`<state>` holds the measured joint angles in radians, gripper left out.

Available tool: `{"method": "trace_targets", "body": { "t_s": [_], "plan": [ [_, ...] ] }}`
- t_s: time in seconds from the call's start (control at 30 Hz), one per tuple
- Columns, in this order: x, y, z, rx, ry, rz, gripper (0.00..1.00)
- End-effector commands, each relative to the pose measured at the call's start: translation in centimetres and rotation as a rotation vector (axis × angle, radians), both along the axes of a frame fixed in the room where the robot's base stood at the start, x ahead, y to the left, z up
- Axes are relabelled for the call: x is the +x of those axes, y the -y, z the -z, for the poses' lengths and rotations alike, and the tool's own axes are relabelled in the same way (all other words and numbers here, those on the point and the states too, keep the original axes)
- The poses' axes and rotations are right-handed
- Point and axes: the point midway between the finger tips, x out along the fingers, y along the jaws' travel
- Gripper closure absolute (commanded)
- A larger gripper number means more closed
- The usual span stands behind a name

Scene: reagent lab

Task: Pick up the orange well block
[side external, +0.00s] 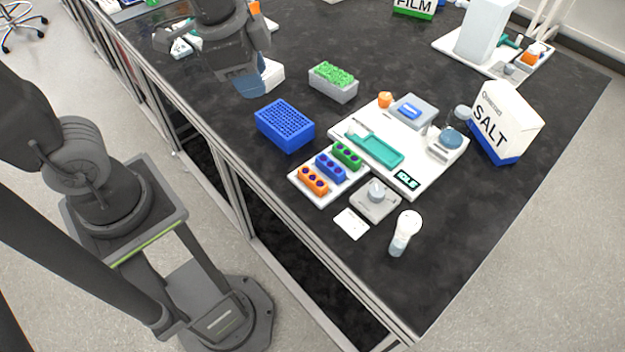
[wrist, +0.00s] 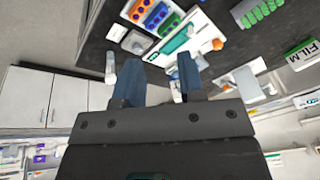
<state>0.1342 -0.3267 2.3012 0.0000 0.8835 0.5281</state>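The orange well block (side external: 313,180) sits at the front end of a white rack (side external: 325,199), beside a blue well block (side external: 331,166) and a green well block (side external: 347,155). Dark wells show in its top. In the wrist view, the orange well block (wrist: 139,10) is at the top edge, partly cut off. My gripper (side external: 250,84) is over the far left part of the bench, well away from the orange block. In the wrist view, the blue fingers of my gripper (wrist: 158,64) stand apart with nothing held between them.
A white tray with a teal piece (side external: 375,148) lies right of the blocks. A small grey device (side external: 375,199) and a bottle (side external: 404,232) are close by.

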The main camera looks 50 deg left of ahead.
Motion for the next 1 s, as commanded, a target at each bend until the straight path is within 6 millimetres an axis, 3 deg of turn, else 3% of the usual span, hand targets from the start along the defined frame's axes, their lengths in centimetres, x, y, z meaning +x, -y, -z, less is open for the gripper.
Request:
{"method": "trace_targets", "body": {
  "t_s": [0.2,0.4,0.67,1.0],
  "plan": [
    [4.3,4.1,5.0,0.108,-0.145,0.489,0.64],
    [6.1,6.7,9.0,0.152,-0.223,0.8,0.64],
    [6.5,7.5,11.6,0.163,-0.249,0.908,0.64],
    [6.4,7.5,17.7,0.162,-0.249,0.903,0.64]
  ]
}}
